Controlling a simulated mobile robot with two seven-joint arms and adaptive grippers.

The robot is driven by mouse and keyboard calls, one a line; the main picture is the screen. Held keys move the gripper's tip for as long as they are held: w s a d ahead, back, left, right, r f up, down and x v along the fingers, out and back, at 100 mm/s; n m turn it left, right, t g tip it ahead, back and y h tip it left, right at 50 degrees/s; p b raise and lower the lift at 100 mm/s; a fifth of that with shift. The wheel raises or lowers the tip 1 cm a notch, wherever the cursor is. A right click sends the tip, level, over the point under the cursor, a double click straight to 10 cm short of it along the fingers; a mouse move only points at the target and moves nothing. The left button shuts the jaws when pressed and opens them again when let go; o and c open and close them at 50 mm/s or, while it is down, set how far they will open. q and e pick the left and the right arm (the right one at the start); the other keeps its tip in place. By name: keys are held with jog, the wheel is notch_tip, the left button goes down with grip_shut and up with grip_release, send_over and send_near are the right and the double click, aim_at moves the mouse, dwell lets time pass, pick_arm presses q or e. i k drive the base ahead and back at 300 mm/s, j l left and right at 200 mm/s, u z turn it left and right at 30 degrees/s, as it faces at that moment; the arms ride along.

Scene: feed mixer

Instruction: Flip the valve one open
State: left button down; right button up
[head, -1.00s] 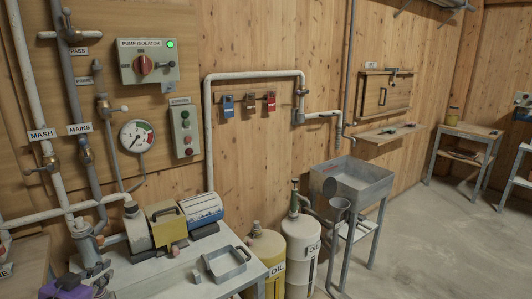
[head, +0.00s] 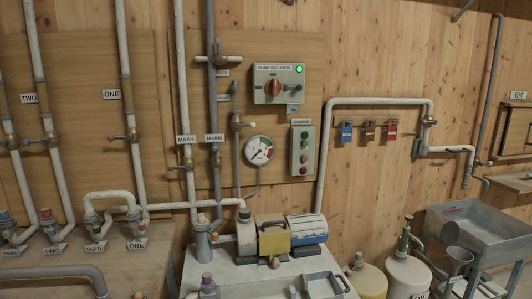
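A white pipe (head: 123,55) runs down the board beside the upper label reading ONE (head: 111,95). A brass-coloured valve (head: 132,134) sits on this pipe below the label. Its short lever (head: 115,138) points left, roughly crosswise to the pipe, with a reddish tip. A second label reading ONE (head: 137,244) is at the foot of the pipe, by a fitting on the bench. Neither gripper is in view.
To the left, the TWO pipe (head: 43,80) has a similar crosswise valve (head: 48,140). The MASH pipe (head: 183,80) stands to the right. A bench (head: 140,275) with pipe fittings lies below. A pump isolator box (head: 279,84) shows a green light.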

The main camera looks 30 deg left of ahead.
aim_at(111, 138)
jog(key=u, duration=1.8)
